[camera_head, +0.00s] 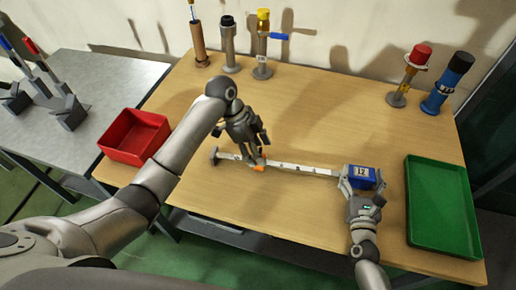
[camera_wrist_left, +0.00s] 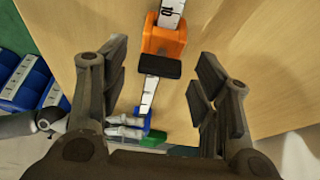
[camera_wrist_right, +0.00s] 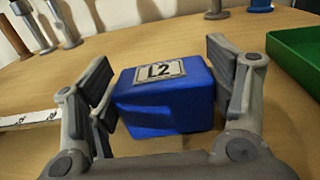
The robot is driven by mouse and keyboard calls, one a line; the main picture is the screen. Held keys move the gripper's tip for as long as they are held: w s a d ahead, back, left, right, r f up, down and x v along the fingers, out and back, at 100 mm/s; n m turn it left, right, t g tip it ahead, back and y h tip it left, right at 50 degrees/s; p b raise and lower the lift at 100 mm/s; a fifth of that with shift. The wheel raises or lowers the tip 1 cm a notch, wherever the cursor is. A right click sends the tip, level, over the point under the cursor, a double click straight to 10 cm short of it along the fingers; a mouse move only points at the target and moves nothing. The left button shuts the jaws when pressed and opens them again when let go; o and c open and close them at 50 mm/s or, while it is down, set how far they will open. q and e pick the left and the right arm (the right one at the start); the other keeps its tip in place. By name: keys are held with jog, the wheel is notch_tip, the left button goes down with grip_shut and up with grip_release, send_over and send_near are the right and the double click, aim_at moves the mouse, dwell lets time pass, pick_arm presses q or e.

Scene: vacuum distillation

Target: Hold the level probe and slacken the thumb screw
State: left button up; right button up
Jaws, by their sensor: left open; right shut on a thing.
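The level probe lies across the table, its white graduated rod (camera_head: 300,170) running from a grey end disc (camera_head: 215,156) to a blue head (camera_head: 361,176) marked L2. An orange slider (camera_head: 259,168) sits on the rod, also in the left wrist view (camera_wrist_left: 165,40). The black thumb screw (camera_wrist_left: 160,66) projects from the slider. My left gripper (camera_head: 251,146) is open above the slider, the screw showing between its spread fingers without visible contact. My right gripper (camera_head: 361,187) is shut on the blue head, which fills the right wrist view (camera_wrist_right: 165,98).
A red bin (camera_head: 135,137) is at the table's left edge and a green tray (camera_head: 441,207) at the right. Several upright instruments stand along the back, including a yellow-topped one (camera_head: 262,45) and a blue one (camera_head: 448,83). The table's middle behind the probe is clear.

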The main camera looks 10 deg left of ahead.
pick_arm(q)
jog(key=c, duration=1)
jog(key=shift+c, duration=0.2)
jog(key=shift+n, duration=0.4)
jog(key=n+t, duration=0.1)
jog(key=n, duration=0.2)
jog(key=shift+s+n+t, duration=0.15)
jog(key=shift+n+t, duration=0.15)
jog(key=n, duration=0.2)
jog(key=n+t+y, duration=0.1)
jog(key=n, duration=0.1)
jog(key=shift+d+n+t, duration=0.15)
jog(key=shift+n+t, duration=0.15)
jog(key=n+y, duration=0.1)
jog(key=n, duration=0.1)
jog(key=n+t+y, duration=0.1)
jog(key=n, duration=0.2)
jog(key=shift+s+d, duration=0.1)
jog(key=shift+d, duration=0.05)
jog(key=shift+n+y, duration=0.8)
jog(key=shift+n, duration=1.2)
